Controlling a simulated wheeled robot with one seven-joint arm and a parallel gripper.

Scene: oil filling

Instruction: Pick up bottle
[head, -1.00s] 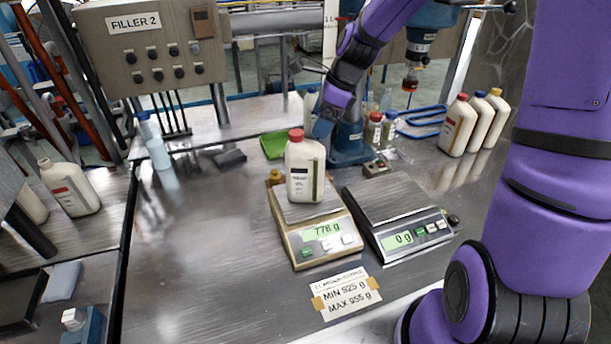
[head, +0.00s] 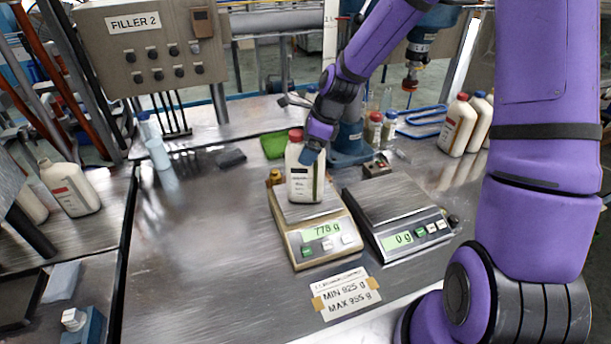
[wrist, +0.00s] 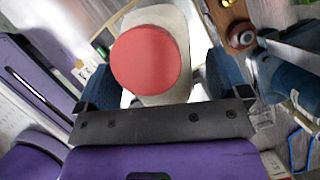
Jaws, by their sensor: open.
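A cream bottle with a red cap (head: 305,180) stands upright on the left scale (head: 318,236), whose display reads 778 g. My gripper (head: 310,155) is at the bottle's upper part, by the cap. In the wrist view the red-capped bottle (wrist: 150,62) sits between the two blue fingers of my gripper (wrist: 155,85). The fingers are open, one on each side of the bottle, and a gap shows at least on the left. The bottle's lower body is mostly hidden under the cap in the wrist view.
The right scale (head: 398,237) is empty and reads 0 g. Capped bottles (head: 458,124) stand at the right, and small red- and blue-capped containers (head: 375,128) are behind the scales. A taped weight note (head: 346,294) lies in front. The bench to the left is largely clear.

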